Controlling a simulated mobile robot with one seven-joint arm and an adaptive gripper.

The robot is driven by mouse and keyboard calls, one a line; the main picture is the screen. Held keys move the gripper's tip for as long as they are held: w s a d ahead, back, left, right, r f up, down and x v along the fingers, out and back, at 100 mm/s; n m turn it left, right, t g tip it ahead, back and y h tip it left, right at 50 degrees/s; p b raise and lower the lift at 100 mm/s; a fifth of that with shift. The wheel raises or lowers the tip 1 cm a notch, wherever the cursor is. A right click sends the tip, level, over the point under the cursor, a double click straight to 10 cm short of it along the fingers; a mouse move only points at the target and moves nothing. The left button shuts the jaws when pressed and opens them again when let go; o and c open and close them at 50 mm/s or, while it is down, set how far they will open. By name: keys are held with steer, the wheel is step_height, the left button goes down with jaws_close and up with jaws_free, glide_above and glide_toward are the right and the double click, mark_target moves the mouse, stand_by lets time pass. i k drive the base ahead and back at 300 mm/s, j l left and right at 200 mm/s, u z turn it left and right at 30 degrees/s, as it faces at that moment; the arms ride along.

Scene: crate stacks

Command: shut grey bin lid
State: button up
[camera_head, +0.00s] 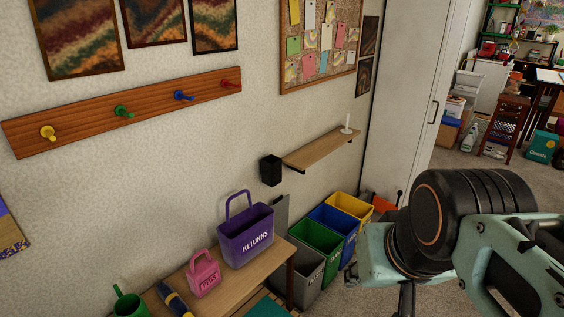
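The grey bin (308,285) stands at the near end of a row of coloured bins along the wall, just past the end of a wooden bench. Its top looks open. A flat grey panel, seemingly its lid (281,213), stands upright behind it against the wall. The bench and the purple bin hide part of the panel's lower left and its hinge. My arm shows at the lower right, right of the bins and apart from them. I cannot make out my gripper's fingers in this view.
Green (318,243), blue (338,222) and yellow (352,203) bins continue the row. The bench (237,283) holds a purple container (245,240) and a pink one (204,275). Carpet right of the bins looks clear.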

mark_target(281, 206)
steer(key=i+l+u, duration=0.1)
steer(key=l, duration=0.25)
steer(key=i+l+u, duration=0.1)
steer(key=i+l, duration=0.15)
steer(key=l, duration=0.15)
steer(key=i+l+u, duration=0.1)
steer(key=i+l, duration=0.2)
steer(key=i+l+u, duration=0.1)
steer(key=i+l, duration=0.15)
steer(key=l, duration=0.15)
